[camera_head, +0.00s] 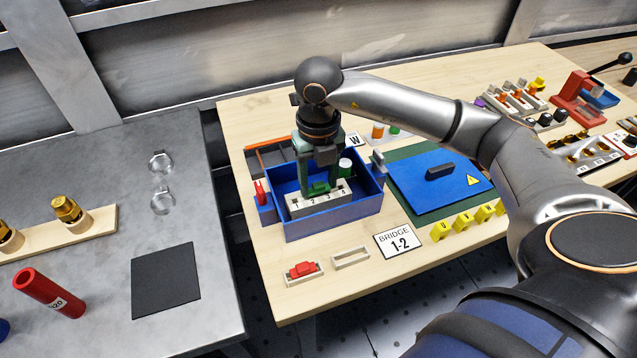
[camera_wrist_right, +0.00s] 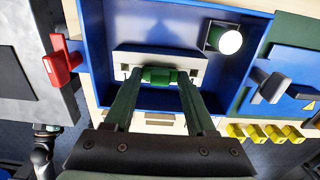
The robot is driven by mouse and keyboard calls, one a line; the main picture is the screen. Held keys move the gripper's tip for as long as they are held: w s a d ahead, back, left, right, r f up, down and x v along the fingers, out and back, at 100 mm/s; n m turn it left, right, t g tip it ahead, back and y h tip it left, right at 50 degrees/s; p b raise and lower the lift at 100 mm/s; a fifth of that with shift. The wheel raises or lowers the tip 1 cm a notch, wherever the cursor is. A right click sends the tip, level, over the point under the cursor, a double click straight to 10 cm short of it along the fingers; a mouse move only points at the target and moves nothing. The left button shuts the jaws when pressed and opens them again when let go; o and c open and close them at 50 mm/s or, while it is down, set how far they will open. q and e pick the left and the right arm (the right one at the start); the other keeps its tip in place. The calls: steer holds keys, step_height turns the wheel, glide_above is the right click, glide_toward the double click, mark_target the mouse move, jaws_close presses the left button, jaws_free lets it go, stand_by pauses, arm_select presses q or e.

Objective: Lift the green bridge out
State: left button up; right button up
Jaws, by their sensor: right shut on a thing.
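The green bridge (camera_head: 319,187) is at the top of the white numbered terminal block (camera_head: 330,201) inside the blue box (camera_head: 345,213). My right gripper (camera_head: 320,181) reaches down into the box and is shut on the green bridge. In the right wrist view the bridge (camera_wrist_right: 159,76) sits between the two fingertips, in front of the white block (camera_wrist_right: 150,57). I cannot tell whether the bridge is still seated in the block or just clear of it. My left gripper is not in view.
A green-white cylinder (camera_head: 345,166) stands inside the box. A red switch (camera_head: 261,192) and a grey lever (camera_head: 378,161) are at its sides. A blue lid (camera_head: 432,186) lies right.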

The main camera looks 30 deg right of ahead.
step_height(320, 180, up, 3)
steer(key=shift+f, duration=0.15)
steer(key=s+a+r, duration=0.1)
steer(key=s+r, duration=0.8)
steer(key=s, duration=0.5)
steer(key=shift+a+r, duration=0.2)
steer(key=shift+a, duration=0.15)
steer(key=shift+w, duration=0.1)
